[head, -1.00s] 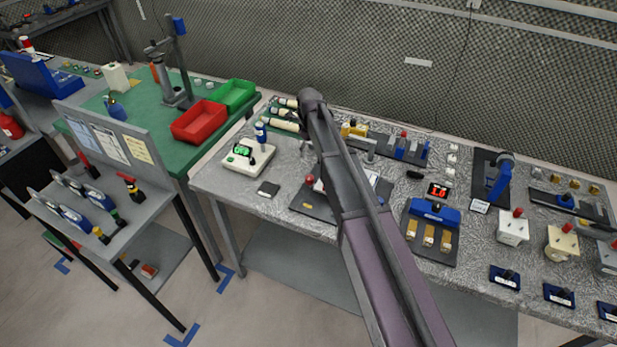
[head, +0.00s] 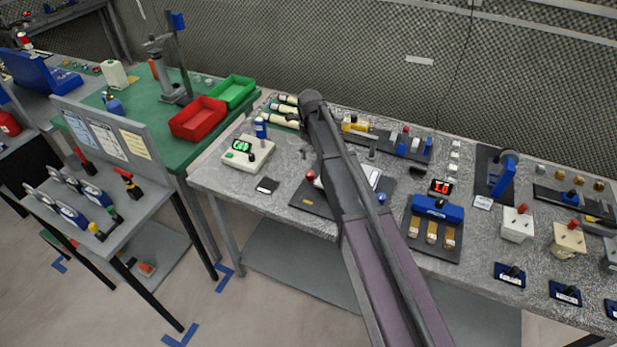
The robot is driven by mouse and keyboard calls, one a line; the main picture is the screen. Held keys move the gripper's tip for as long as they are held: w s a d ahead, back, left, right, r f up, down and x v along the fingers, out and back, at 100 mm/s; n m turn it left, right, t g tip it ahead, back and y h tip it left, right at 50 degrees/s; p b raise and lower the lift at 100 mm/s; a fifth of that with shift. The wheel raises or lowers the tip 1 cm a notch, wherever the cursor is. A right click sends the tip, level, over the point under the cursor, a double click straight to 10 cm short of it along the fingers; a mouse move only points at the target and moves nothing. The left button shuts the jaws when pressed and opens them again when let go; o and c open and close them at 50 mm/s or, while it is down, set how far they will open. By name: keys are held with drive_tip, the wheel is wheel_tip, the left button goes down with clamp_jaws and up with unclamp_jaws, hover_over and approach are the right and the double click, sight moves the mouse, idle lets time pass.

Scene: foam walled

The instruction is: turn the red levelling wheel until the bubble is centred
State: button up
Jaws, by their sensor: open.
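My arm (head: 345,180) reaches up across the middle of the head view, over the grey workbench (head: 225,183). Its far joint stands near the back part of the bench. My gripper does not show; the arm seems to cover it. A small red round part (head: 310,176) shows just left of the arm, above a dark plate (head: 308,201). It may be the red levelling wheel, but it is too small to be sure. A pale panel shows just right of the arm on the same plate. I cannot make out any bubble.
A white box with a green display (head: 236,157) stands left of the plate. A blue fixture (head: 437,208) on a dark base and a red display (head: 440,187) stand to the right. Red (head: 198,120) and green bins stand on the green table. A mesh wall closes the back.

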sight(310, 173)
drive_tip(key=shift+f+b, duration=5.1)
drive_tip(key=shift+f, duration=0.3)
drive_tip(key=shift+c, duration=0.2)
